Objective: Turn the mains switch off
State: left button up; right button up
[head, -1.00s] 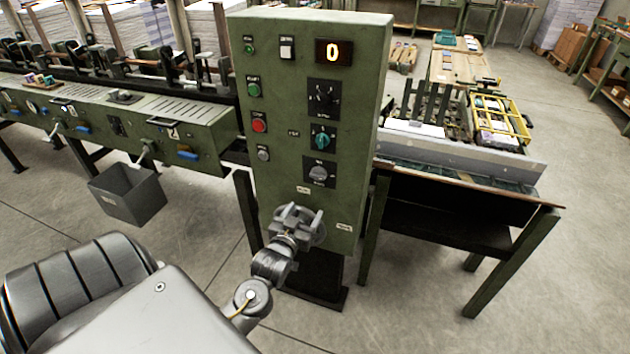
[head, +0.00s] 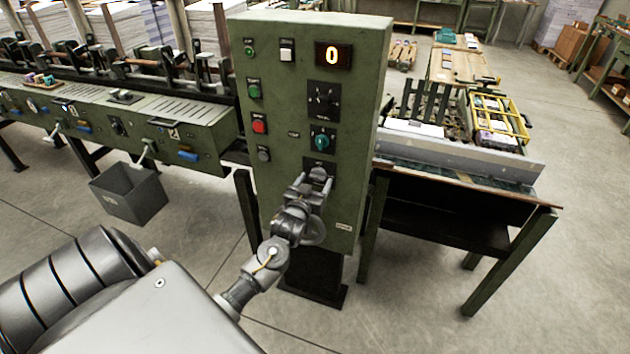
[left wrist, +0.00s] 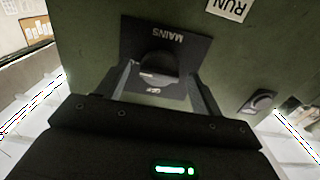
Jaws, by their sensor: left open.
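The mains switch (left wrist: 158,64) is a dark rotary knob on a black plate lettered MAINS, seen upside down in the left wrist view. In the head view the switch (head: 320,172) is low on the green control cabinet (head: 275,195), partly hidden by my left gripper (head: 313,183). In the left wrist view my left gripper (left wrist: 162,88) is open, its fingers on either side of the knob. Whether they touch it I cannot tell. The knob's pointer position is not clear. My right gripper is out of view.
Above the mains switch are a teal knob (head: 322,139), another black rotary switch (head: 323,101) and a lit display (head: 333,55) reading 0. Several buttons, including a red one (head: 259,125), line the panel's left.

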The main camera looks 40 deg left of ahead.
pick_arm(q)
jog(key=shift+w+a, duration=0.1)
jog(key=shift+w, duration=0.2)
jog(key=c, duration=1)
